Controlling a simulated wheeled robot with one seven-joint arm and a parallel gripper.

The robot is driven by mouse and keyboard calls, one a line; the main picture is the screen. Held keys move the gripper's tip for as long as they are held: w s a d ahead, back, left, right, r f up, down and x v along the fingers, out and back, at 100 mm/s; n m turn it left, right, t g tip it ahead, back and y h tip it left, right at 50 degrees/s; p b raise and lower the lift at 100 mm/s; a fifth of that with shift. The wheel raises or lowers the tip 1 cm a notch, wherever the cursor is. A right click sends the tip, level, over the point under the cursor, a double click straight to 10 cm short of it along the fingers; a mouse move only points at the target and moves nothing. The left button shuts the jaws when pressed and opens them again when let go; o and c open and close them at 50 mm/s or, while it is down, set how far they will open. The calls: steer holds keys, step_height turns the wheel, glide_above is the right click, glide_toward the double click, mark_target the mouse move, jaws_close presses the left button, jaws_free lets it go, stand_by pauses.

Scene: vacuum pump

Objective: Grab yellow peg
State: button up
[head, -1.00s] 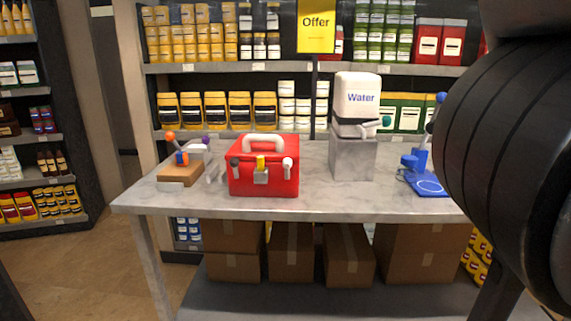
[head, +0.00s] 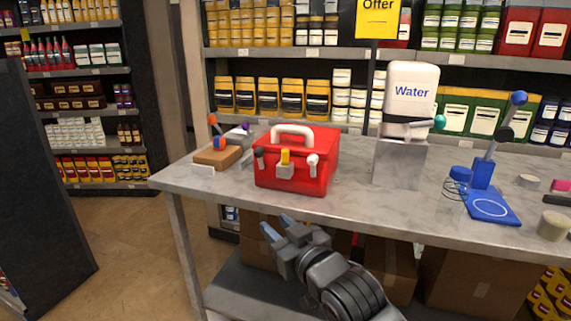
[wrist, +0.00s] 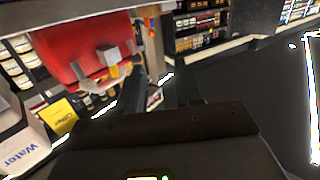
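The yellow peg (head: 285,156) is a small upright block at the front of the red toolbox (head: 325,160), standing in a grey latch (head: 285,171). The toolbox has a white handle and sits near the table's front edge. The peg (wrist: 115,71) also shows in the wrist view, beside the grey latch on the red front. My gripper (head: 277,226) is below and in front of the tabletop edge, pointing up and left, apart from the peg. Its two fingers are spread with nothing between them. In the wrist view the fingers (wrist: 160,88) are dark and apart.
The grey table (head: 340,212) has a front edge above my gripper. A wooden block device (head: 218,157) stands left of the toolbox, a water dispenser (head: 411,92) to the right, and a blue lever stand (head: 490,205) farther right. Cardboard boxes (head: 390,270) fill the lower shelf.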

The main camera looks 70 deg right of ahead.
mark_target(286, 152)
steer(key=w+d+r+m+g+h, duration=0.1)
steer(key=d+r+m+h, duration=0.1)
steer(key=d+r, duration=0.35)
steer(key=d+r+m+g+h, duration=0.1)
steer(key=d+r+m+h, duration=0.15)
steer(key=d, duration=0.55)
steer(key=shift+n+y, duration=0.25)
steer(key=shift+n, duration=0.2)
steer(key=p+x, duration=0.1)
steer(key=x, duration=0.6)
steer(key=shift+w+f, duration=0.15)
steer(key=shift+w, duration=0.1)
jaws_close()
